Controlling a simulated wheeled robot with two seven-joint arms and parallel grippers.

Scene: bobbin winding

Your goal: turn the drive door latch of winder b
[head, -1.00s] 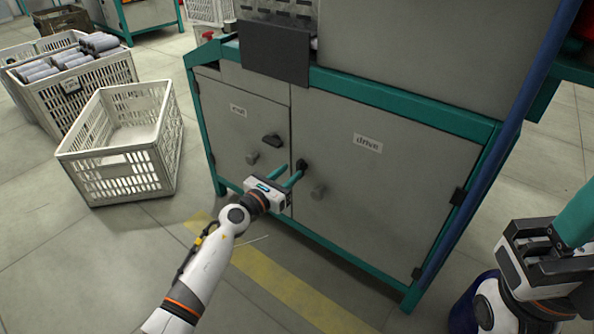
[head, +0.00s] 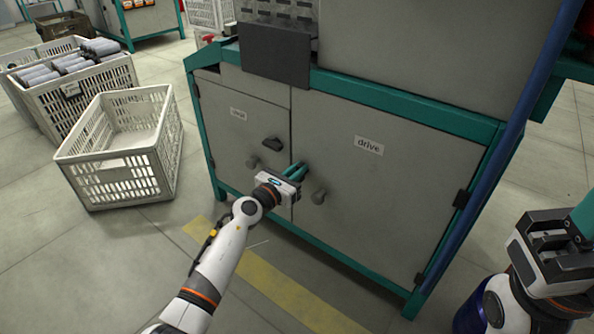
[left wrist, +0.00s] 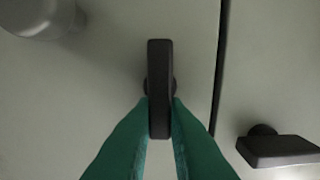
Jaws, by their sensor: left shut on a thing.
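The drive door (head: 400,215) is the grey right-hand door of the winder cabinet and appears closed. Its dark latch (left wrist: 159,60) stands upright in the left wrist view, at the door's edge beside the seam. My left gripper (left wrist: 159,110) is shut on the latch, with one green finger on each side of its lower end. In the head view my left gripper (head: 299,169) mostly hides this latch. My right gripper (head: 575,235) is at the right edge, away from the door and partly cut off; its fingertips are out of sight.
The left door has its own dark latch (head: 272,143) and a round knob (head: 253,161). The drive door's knob (head: 318,196) is just right of my left gripper. An empty white crate (head: 115,180) stands on the floor at left, by a crate of bobbins (head: 100,78).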

